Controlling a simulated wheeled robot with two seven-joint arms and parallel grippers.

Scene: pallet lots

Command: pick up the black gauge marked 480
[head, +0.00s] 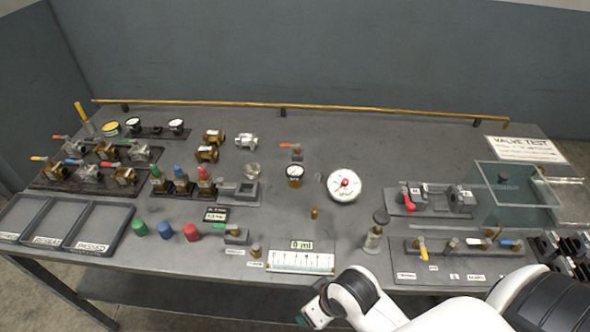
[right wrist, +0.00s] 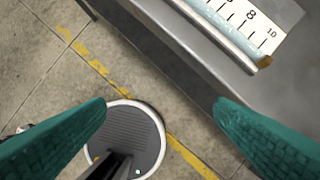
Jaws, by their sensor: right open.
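Several gauges show in the head view, with markings too small to read, so I cannot tell which one is marked 480. A dark-rimmed gauge with a white face (head: 295,171) stands mid-table. Two more black gauges (head: 133,125) and (head: 176,126) sit on a dark rack at the back left. My right gripper (head: 313,311) is at the table's front edge, below the 0 ml scale, away from all the gauges. In the right wrist view its green fingers (right wrist: 160,106) are wide apart with nothing between them. My left gripper is not in view.
A yellow gauge (head: 110,128) is at back left. Valve boards, coloured caps, trays (head: 93,228) and a clear box (head: 517,196) crowd the sides. A yellow rail (head: 300,106) runs along the back. Open table lies behind the middle.

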